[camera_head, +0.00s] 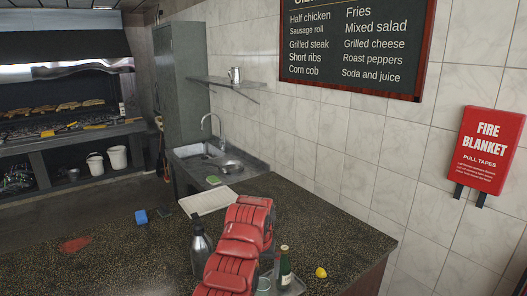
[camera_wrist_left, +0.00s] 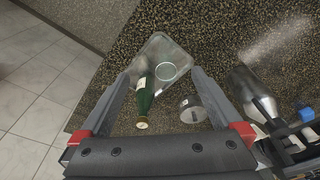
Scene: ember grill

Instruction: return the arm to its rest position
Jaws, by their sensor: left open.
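My left arm (camera_head: 238,246) shows as red segments over the dark speckled counter (camera_head: 130,265) in the head view; its fingertips are hidden there. In the left wrist view my left gripper (camera_wrist_left: 163,80) is open, its two grey fingers spread wide above the counter with nothing held. Below and between the fingers are a green bottle (camera_wrist_left: 145,98), a clear glass (camera_wrist_left: 166,71) and a small round grey item (camera_wrist_left: 192,110). My right gripper is not in view.
A small tray (camera_wrist_left: 158,47) lies under the glass. A steel flask (camera_head: 200,252) stands left of my arm, a lemon (camera_head: 321,272) to the right. A white board (camera_head: 208,200), blue sponge (camera_head: 141,217) and red patch (camera_head: 75,244) lie on the counter; its left part is mostly clear.

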